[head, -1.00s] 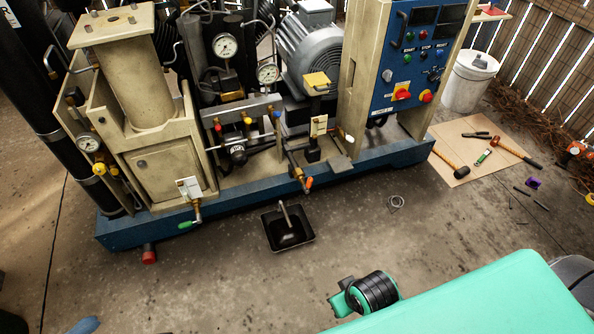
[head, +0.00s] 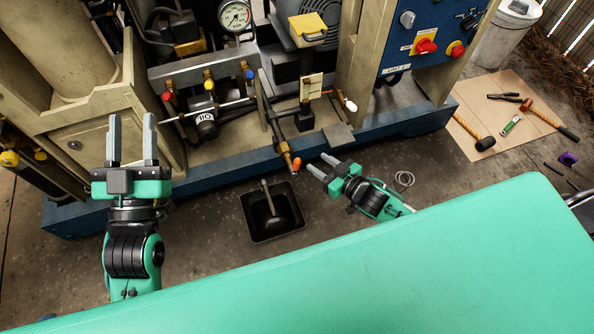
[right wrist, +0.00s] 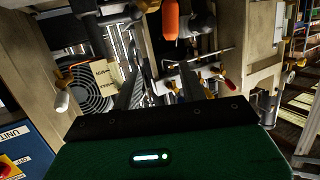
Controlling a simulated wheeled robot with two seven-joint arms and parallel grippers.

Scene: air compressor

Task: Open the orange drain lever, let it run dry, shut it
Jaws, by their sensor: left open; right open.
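The orange drain lever (head: 296,162) sits at the end of a brass valve and pipe (head: 283,146) at the compressor's front edge. It also shows at the top of the right wrist view (right wrist: 170,19). My right gripper (head: 317,162) is open, its fingers pointing at the lever from the right with a small gap; nothing is between them. A black drain pan (head: 248,224) with a stick-like part in it lies on the floor just below the valve. My left gripper (head: 131,118) is open and empty in front of the compressor's left cabinet. I cannot tell whether liquid is flowing.
The compressor's blue base rail (head: 235,172) runs behind both grippers. A board (head: 485,148) with hand tools lies farther right. A control panel (head: 425,25) stands at upper right.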

